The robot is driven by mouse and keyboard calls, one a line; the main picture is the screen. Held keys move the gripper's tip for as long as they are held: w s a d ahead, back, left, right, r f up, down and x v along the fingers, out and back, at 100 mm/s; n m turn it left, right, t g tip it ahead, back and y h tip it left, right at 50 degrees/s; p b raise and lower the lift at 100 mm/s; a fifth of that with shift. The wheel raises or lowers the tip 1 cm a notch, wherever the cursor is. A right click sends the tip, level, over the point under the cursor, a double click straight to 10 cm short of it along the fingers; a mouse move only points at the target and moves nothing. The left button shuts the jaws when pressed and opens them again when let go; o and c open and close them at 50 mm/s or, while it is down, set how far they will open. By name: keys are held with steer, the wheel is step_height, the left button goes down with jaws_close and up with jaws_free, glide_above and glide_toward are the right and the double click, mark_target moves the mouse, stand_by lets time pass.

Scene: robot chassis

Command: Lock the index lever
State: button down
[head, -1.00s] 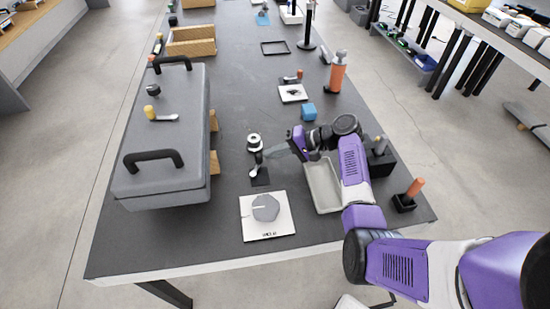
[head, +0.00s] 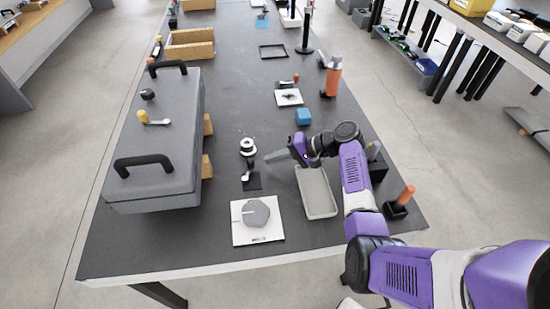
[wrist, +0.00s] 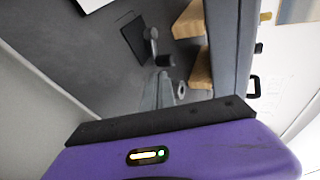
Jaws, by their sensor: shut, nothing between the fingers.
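A small lever (head: 246,175) with a grey arm and dark post stands on a black plate (head: 254,184); I cannot tell from its markings whether it is the index lever. A black-and-white round piece (head: 247,146) is just behind it. My gripper (head: 268,159) is shut and empty, its fingers pointing left, just right of the lever's post with a small gap apparent. In the wrist view, the fingers (wrist: 159,88) point toward the lever (wrist: 150,40) and its black plate (wrist: 131,40); contact is not clear.
A white plate with a grey octagon (head: 257,214) lies in front. A grey case (head: 155,170) with black handles and a yellow-knobbed lever (head: 152,119) stands left. A grey tray (head: 318,194) is under my arm.

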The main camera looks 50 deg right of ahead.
steer(key=shift+s+d, duration=0.15)
steer(key=shift+d, duration=0.15)
steer(key=shift+s+d+r, duration=0.3)
steer(key=shift+s+d, duration=0.05)
steer(key=shift+d, duration=0.15)
steer(key=s+d+r+b, duration=0.1)
steer(key=s+d+r, duration=0.3)
steer(key=d, duration=0.2)
steer(key=shift+r+b, duration=0.2)
steer(key=shift+b, duration=0.15)
steer(key=shift+d, duration=0.2)
